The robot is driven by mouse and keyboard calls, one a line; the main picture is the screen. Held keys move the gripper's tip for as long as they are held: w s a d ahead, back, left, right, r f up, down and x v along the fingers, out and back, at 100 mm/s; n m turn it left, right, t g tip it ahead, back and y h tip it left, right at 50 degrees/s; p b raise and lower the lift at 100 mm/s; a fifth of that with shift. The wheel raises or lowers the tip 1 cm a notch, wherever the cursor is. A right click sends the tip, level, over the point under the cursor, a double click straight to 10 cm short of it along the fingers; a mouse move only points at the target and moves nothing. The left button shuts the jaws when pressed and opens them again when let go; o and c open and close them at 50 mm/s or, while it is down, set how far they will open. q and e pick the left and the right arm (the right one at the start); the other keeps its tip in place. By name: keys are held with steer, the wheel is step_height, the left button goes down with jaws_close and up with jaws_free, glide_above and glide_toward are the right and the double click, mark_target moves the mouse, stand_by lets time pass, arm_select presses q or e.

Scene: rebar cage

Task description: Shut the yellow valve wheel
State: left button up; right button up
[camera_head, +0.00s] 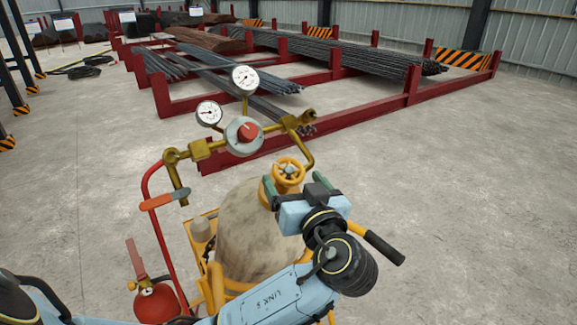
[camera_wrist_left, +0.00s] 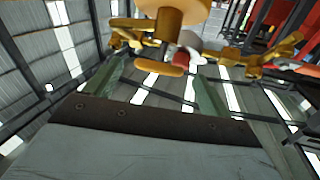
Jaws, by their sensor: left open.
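The yellow valve wheel (camera_head: 288,171) sits upright on top of the beige gas cylinder (camera_head: 250,232) in the head view. My left gripper (camera_head: 292,188) is at the near side of the wheel, with its green fingers apart. In the left wrist view the fingers of my left gripper (camera_wrist_left: 158,72) are spread. Yellow valve parts (camera_wrist_left: 174,14) show beyond and between them, with no clear contact. The wheel's lower edge is partly hidden by the gripper in the head view. My right gripper is out of both views.
A brass regulator (camera_head: 243,135) with two white gauges stands just behind the wheel. A red hose (camera_head: 150,215) and a fire extinguisher (camera_head: 156,303) are at the left. A black cart handle (camera_head: 384,247) is at the right. Red rebar racks (camera_head: 340,110) stand behind; the right floor is clear.

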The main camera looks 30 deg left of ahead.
mark_target(291, 177)
arm_select(q)
steer(key=shift+p+x, duration=0.3)
steer(key=shift+x, duration=1.9)
steer(key=shift+c, duration=0.2)
steer(key=c, duration=0.9)
